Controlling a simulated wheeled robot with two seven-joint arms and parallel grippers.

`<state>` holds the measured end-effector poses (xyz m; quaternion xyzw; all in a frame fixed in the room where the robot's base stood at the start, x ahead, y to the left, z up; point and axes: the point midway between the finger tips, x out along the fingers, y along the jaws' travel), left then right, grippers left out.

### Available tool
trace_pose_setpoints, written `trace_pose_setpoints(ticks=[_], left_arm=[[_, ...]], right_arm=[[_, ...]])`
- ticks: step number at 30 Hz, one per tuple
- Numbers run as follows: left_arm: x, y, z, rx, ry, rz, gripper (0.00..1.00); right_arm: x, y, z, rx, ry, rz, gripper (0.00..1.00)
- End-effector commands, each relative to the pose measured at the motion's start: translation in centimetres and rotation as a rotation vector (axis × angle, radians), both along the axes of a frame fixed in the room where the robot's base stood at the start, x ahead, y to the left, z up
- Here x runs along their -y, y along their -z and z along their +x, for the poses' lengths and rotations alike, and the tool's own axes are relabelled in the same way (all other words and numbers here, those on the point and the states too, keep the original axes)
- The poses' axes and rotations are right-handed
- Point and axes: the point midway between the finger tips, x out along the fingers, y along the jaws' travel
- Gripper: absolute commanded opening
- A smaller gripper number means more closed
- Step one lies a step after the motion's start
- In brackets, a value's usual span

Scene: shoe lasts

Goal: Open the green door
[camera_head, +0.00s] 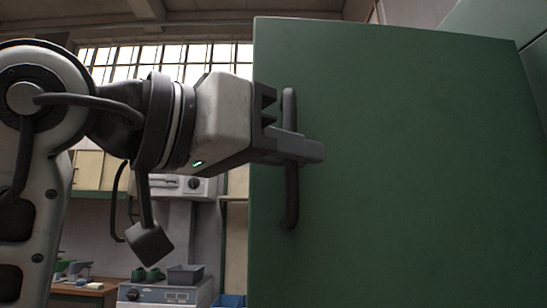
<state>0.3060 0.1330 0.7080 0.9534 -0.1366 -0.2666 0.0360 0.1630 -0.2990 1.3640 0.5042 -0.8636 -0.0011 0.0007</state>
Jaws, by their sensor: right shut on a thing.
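The green door (420,170) fills the right half of the head view as a large flat panel. Its free left edge has the room behind it showing past it. A dark vertical bar handle (291,205) is mounted near that left edge. My right gripper (297,146) reaches in from the left and is shut on the handle at about its middle. The fingers cover part of the handle. A green cabinet part (500,25) shows at the top right, with a dark line between it and the door. How far the door stands open is hard to tell. My left gripper is not in view.
Behind, at the lower left, a workbench (88,291) carries small objects. A blue-and-white machine (165,293) has a grey bin (186,274) on it. Barred windows (120,60) line the back wall. My arm blocks much of the left side.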

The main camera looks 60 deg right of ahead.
Motion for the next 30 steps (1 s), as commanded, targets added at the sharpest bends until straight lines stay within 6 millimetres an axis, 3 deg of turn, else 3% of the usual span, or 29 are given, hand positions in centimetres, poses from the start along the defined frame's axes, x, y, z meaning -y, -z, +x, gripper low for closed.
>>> trace_pose_setpoints(ticks=[9,10,11,12,26,30], left_arm=[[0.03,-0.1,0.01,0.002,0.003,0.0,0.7],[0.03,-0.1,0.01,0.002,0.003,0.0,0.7],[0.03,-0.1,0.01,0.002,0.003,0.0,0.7],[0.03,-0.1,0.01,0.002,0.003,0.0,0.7],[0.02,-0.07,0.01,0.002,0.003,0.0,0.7],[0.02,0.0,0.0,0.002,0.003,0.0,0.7]], right_arm=[[-0.02,0.01,-0.05,0.004,-0.001,0.001,0.0],[-0.02,0.01,-0.05,0.004,-0.001,0.001,0.21],[-0.02,0.0,-0.03,0.004,-0.001,0.0,0.29],[-0.01,0.0,-0.03,0.004,-0.001,0.0,0.3],[-0.09,-0.03,0.11,0.0,-0.003,-0.001,0.3],[-0.97,-0.05,0.65,-0.003,-0.005,-0.001,0.3]])
